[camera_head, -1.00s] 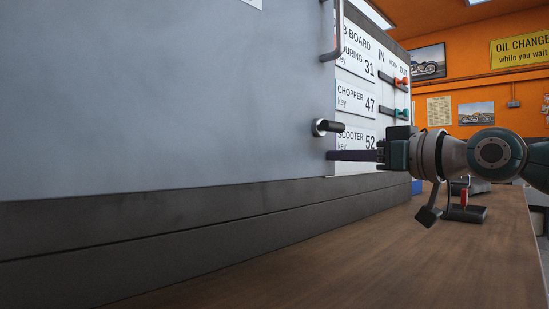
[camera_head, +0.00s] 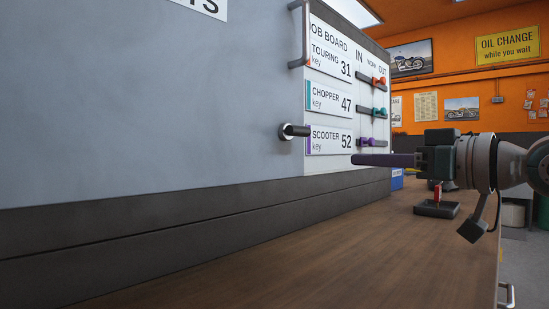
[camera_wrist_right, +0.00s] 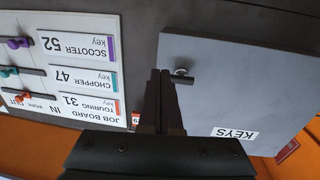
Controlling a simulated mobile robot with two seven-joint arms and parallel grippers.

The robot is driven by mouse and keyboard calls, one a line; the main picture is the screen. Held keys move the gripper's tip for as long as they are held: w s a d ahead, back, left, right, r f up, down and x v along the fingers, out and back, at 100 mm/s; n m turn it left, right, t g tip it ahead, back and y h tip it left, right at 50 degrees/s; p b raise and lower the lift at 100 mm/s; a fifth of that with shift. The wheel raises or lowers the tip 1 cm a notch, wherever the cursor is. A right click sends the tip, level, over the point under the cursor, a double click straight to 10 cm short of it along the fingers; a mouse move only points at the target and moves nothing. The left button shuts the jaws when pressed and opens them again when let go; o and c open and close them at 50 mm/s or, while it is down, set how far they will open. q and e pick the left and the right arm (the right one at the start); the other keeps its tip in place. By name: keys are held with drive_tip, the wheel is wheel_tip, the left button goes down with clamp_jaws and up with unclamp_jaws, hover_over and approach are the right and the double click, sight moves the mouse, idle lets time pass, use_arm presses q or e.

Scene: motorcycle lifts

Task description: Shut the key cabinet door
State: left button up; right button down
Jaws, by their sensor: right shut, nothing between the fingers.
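The key cabinet door (camera_head: 140,110) is a large flat grey panel filling the left of the head view. A short dark cylindrical knob (camera_head: 295,131) sticks out near its right edge, with a bar handle (camera_head: 300,35) higher up. In the wrist view the door (camera_wrist_right: 240,85) appears upside down with its KEYS label. It looks close to flush with the board, but I cannot tell whether it is fully shut. My right gripper (camera_head: 355,160) is shut and empty, to the right of the knob and apart from it, in front of the board. My left gripper is not in view.
The white job board (camera_head: 345,100) stands right of the door, with key labels and coloured sliders (camera_head: 378,112). A dark ledge (camera_head: 200,215) runs below, above the wooden bench (camera_head: 300,250). A black tray with a red-handled item (camera_head: 436,208) sits on the bench below my right gripper.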

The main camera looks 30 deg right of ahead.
drive_tip(key=shift+p+v, duration=0.6)
drive_tip(key=shift+v, duration=0.85)
drive_tip(key=shift+d, duration=0.15)
